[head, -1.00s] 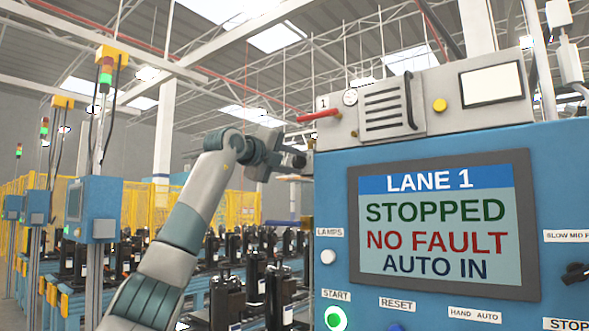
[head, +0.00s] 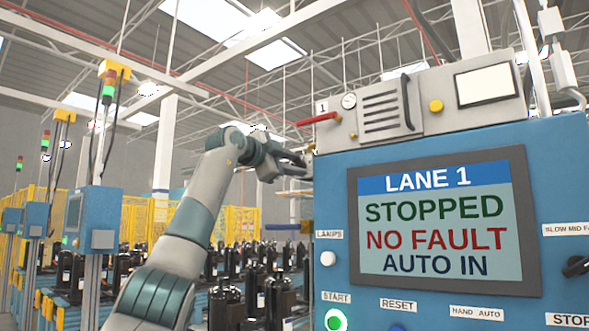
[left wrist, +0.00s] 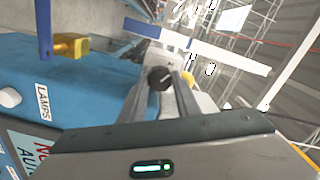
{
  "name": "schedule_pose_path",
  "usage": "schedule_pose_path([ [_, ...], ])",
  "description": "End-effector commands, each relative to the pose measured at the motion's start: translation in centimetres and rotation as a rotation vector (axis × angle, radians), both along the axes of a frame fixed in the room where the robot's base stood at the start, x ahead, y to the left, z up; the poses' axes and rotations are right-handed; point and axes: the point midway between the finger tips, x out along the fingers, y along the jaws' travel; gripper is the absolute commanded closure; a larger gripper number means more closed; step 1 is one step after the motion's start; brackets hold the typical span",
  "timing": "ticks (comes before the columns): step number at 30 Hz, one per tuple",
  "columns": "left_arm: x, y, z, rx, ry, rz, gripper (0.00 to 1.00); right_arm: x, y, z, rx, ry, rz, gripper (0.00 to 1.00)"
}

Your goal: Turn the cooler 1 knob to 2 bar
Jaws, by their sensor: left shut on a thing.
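My left gripper (head: 305,166) reaches to the left edge of the lane 1 cabinet, below the red lever. In the left wrist view its two fingers (left wrist: 160,88) are closed around a round black knob (left wrist: 160,78) with a light mark on its face. I take this to be the cooler 1 knob; in the head view I cannot make it out behind the gripper and cabinet edge. A small round gauge (head: 349,101) sits on the grey top unit near the label "1" (head: 322,106); its needle is too small to read. My right gripper is not in view.
The blue cabinet (head: 450,145) with its screen (head: 440,222) stands close at the right. A red lever (head: 317,118) sticks out above my gripper. In the left wrist view a brass valve (left wrist: 68,46) with a blue handle is nearby, and a blue and white bar (left wrist: 205,49) lies beyond the knob.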

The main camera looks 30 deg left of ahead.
Motion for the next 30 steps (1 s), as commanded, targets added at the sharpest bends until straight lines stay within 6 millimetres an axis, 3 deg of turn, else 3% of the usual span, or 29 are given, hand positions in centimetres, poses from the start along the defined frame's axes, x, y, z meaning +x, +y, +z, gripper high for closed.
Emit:
schedule_pose_path([
  [8, 0.01, 0.06, -0.11, -0.092, 0.009, 0.0, 0.93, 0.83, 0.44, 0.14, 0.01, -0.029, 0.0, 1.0],
  [21, 0.05, 0.06, -0.14, -0.102, 0.012, 0.0, 0.93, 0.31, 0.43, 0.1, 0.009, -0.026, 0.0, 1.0],
  [22, 0.06, 0.07, -0.15, -0.102, 0.012, 0.0, 0.64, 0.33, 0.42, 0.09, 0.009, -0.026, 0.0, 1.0],
  [23, 0.06, 0.06, -0.14, -0.102, 0.012, 0.0, 0.56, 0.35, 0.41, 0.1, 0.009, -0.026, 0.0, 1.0],
  [24, 0.04, 0.06, -0.13, -0.102, 0.012, 0.0, 0.52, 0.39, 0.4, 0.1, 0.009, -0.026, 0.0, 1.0],
  [30, 0.02, 0.04, -0.07, -0.102, 0.01, 0.0, 0.52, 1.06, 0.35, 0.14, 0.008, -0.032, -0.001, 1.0],
])
